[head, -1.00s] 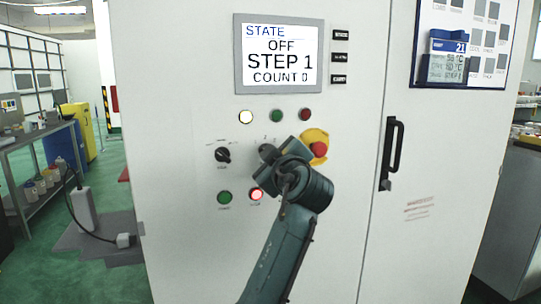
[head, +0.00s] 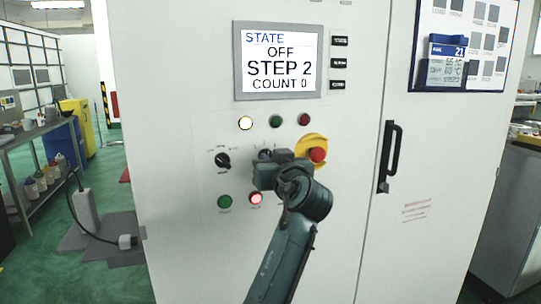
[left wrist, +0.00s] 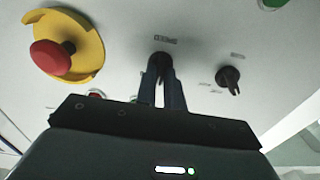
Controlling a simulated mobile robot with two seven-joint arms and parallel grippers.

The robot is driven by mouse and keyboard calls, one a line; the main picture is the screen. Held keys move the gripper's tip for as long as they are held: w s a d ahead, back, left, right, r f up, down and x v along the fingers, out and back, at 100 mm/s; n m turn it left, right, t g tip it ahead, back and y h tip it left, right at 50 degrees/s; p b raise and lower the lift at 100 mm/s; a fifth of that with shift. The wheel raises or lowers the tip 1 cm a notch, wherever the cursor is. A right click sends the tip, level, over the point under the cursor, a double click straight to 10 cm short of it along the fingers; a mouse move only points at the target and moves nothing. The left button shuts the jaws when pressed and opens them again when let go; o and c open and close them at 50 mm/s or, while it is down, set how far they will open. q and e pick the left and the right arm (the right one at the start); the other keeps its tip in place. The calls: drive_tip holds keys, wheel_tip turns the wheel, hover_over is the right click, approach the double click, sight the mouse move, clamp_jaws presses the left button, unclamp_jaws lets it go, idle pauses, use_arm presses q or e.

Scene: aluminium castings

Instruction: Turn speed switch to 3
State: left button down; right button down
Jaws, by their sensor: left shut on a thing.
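The speed switch is a dark rotary knob (left wrist: 160,60) under a "SPEED" label in the left wrist view. My left gripper (left wrist: 161,76) is shut on it, its two fingers on either side of the knob. In the head view my left gripper (head: 266,158) is against the panel and hides most of the switch and its markings. The display (head: 278,61) reads "STATE OFF", "STEP 2", "COUNT 0". My right gripper is not in view.
Another black rotary knob (head: 223,160) is left of the gripper. A red emergency button (head: 318,155) on a yellow base is close on its right. A green button (head: 224,202) and a lit red button (head: 256,199) are below. A black door handle (head: 390,156) is further right.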

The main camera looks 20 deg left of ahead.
use_arm(q)
drive_tip(key=shift+m+p, duration=2.5)
drive_tip(key=shift+m, duration=1.7)
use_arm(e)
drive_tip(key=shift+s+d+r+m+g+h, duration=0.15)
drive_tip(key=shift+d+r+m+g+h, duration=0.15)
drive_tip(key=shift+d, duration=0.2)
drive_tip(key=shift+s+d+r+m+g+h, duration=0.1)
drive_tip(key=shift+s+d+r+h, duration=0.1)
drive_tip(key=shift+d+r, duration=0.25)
use_arm(q)
drive_tip(key=shift+d, duration=0.1)
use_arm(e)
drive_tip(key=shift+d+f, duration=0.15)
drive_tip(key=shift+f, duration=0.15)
use_arm(q)
drive_tip(key=c, duration=1.5)
unclamp_jaws()
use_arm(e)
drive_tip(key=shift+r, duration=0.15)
use_arm(q)
drive_tip(key=shift+f, duration=0.1)
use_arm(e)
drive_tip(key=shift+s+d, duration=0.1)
